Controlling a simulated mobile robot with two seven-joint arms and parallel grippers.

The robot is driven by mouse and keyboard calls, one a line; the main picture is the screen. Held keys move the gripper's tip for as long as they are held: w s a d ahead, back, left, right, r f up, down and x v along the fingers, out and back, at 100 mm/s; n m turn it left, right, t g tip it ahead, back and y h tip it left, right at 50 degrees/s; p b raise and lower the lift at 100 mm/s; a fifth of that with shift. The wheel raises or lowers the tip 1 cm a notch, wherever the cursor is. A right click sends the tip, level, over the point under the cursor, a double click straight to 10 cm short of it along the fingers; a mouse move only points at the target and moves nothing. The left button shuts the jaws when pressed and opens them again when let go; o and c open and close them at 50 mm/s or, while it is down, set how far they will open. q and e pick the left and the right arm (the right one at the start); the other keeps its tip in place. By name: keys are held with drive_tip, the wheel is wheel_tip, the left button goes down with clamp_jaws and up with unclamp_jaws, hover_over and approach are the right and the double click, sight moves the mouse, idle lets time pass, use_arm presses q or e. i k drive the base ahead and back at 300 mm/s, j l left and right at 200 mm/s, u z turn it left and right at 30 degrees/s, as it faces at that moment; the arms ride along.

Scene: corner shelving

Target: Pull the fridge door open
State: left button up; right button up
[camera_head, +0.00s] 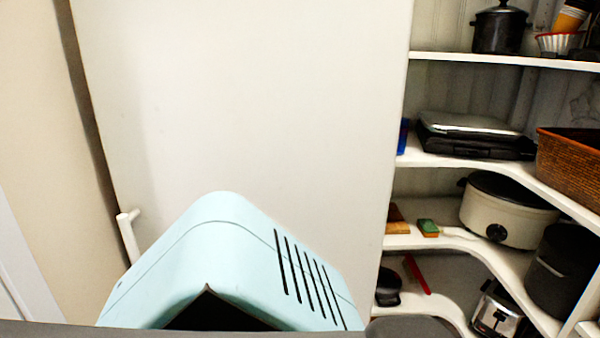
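The fridge door (250,110) is a large, plain white panel that fills the middle of the head view. A white upright handle (129,236) sticks out near its lower left edge. The handle's lower end runs behind a pale blue part of my own body, which also covers the bottom of the door. A dark narrow gap runs along the door's left edge; I cannot tell whether the door stands ajar. Neither of my grippers shows in this view, so I cannot see any contact with the handle.
Right of the door, white corner shelves (470,240) hold a black pot (499,28), a dark flat appliance (470,136), a wicker basket (570,165), a slow cooker (505,210) and a toaster (497,311). A beige wall (45,150) stands close on the left.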

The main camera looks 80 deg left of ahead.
sight(294, 109)
drive_tip(key=u, duration=2.9)
